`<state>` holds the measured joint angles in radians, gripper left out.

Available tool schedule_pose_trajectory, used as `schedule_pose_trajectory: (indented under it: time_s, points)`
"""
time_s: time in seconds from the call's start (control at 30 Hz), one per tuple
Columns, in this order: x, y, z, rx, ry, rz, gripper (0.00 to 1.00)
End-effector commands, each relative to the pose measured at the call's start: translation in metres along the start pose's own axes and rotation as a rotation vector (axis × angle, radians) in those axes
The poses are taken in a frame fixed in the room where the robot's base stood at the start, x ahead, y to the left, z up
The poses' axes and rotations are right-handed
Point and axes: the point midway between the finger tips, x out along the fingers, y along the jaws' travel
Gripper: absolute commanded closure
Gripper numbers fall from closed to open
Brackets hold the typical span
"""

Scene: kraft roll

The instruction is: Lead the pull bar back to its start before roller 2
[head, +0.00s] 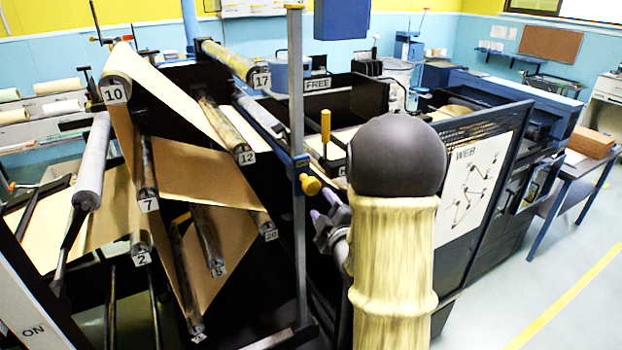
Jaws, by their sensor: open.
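Roller 2 (141,241), marked by a white number plate, is at the lower left of the machine, below roller 7 (147,175). Brown paper web (205,172) runs between the rollers. I cannot tell for certain which part is the pull bar. A yellow knob (310,185) sits by a blue clamp on a grey upright post (298,90).
Roller 10 (116,88) is at upper left, roller 12 (230,135) and roller 17 (235,62) farther back. A yellow handle (325,125) stands above my gripper. A dark panel with a white WEB diagram (470,185) is right of my arm.

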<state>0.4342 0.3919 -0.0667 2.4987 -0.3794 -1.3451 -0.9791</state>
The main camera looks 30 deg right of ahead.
Motion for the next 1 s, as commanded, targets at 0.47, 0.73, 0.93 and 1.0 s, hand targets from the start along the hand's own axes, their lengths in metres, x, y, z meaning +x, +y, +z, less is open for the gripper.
schedule_pose_trajectory:
  time_s: [0.47,0.73,0.93,1.0]
  points:
    - [0.059,0.002,-0.001,0.001,0.0,-0.001,0.49]
    - [0.087,0.002,-0.001,0.001,0.0,0.0,0.49]
    - [0.094,0.0,0.0,0.0,-0.001,0.0,0.49]
    - [0.095,0.0,0.0,0.0,-0.001,0.0,0.49]
